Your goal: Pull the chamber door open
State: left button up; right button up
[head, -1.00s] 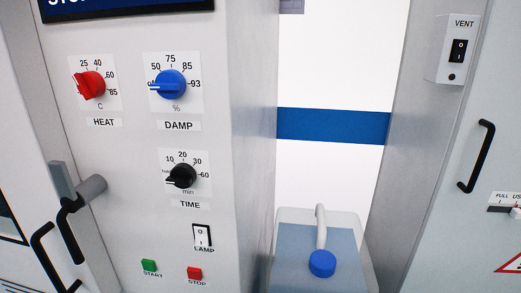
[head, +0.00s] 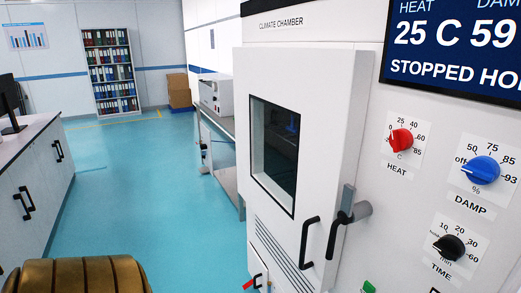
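The chamber door (head: 326,110) is a white panel with a dark window (head: 274,155) and a louvred vent low down. It looks shut; I see no gap at its right edge. A black bar handle (head: 309,243) stands on its lower right. Just right of it, a latch lever (head: 335,237) with a black grip hangs down from a grey hub (head: 361,211) at the door's edge. Neither of my grippers is in view.
The control panel with the red HEAT knob (head: 402,139), blue DAMP knob (head: 481,170) and black TIME knob (head: 450,247) is right of the door. A white counter (head: 45,170) stands at the left. The blue floor (head: 150,190) between is clear.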

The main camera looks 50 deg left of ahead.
aim_at(328, 90)
jog(key=u, duration=1.65)
jog(key=j+z, duration=0.35)
jog(key=j, duration=0.15)
jog(key=j+z, duration=0.4)
jog(key=j, duration=0.15)
